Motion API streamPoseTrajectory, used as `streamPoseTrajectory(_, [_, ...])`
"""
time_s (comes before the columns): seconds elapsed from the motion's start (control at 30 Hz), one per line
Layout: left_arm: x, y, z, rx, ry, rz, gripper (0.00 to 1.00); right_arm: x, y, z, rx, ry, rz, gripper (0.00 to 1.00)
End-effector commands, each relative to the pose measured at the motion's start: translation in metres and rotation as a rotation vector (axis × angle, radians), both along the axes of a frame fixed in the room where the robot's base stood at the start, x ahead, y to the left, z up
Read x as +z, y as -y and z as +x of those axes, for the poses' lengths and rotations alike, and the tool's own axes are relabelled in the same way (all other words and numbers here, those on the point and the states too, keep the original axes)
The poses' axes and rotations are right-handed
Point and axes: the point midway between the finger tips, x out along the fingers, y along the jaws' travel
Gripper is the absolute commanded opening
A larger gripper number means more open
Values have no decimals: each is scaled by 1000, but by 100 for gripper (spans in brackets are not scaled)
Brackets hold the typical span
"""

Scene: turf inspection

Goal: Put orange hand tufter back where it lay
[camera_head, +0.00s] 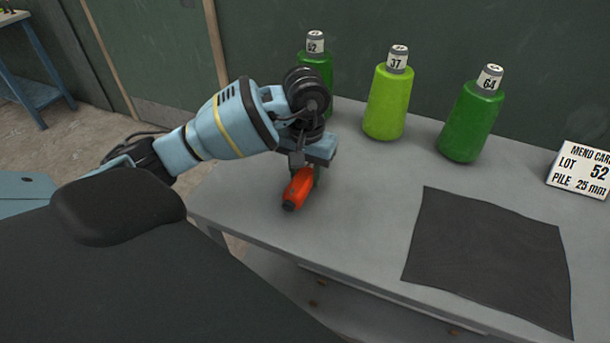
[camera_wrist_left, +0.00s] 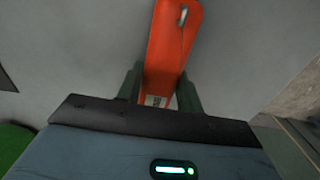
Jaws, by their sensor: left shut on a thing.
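The orange hand tufter (camera_head: 298,189) is at the left part of the grey table, with its dark end toward the table's front edge. My left gripper (camera_head: 314,172) is shut on it from above. In the left wrist view the orange body (camera_wrist_left: 172,45) shows between the two dark fingers of the gripper (camera_wrist_left: 159,92). The tufter is at or just above the tabletop; I cannot tell whether it touches. Its far end is hidden by the gripper. My right gripper is not in view.
A dark mat (camera_head: 488,255) lies at the right. A mend card (camera_head: 582,170) reads lot 52. The table between tufter and mat is clear.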

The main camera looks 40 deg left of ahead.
Motion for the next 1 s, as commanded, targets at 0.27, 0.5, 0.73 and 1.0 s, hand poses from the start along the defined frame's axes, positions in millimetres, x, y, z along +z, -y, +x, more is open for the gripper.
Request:
streamPoseTrajectory(0.27, [-15,0,1,1,7,0,5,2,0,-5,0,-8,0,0])
streamPoseTrajectory(0.5, [-17,0,1,1,6,-1,5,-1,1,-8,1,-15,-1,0])
streamPoseTrajectory(0.73, [-19,0,1,1,4,0,56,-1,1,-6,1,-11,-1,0])
streamPoseTrajectory(1.0, [-18,0,1,1,4,0,58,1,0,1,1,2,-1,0])
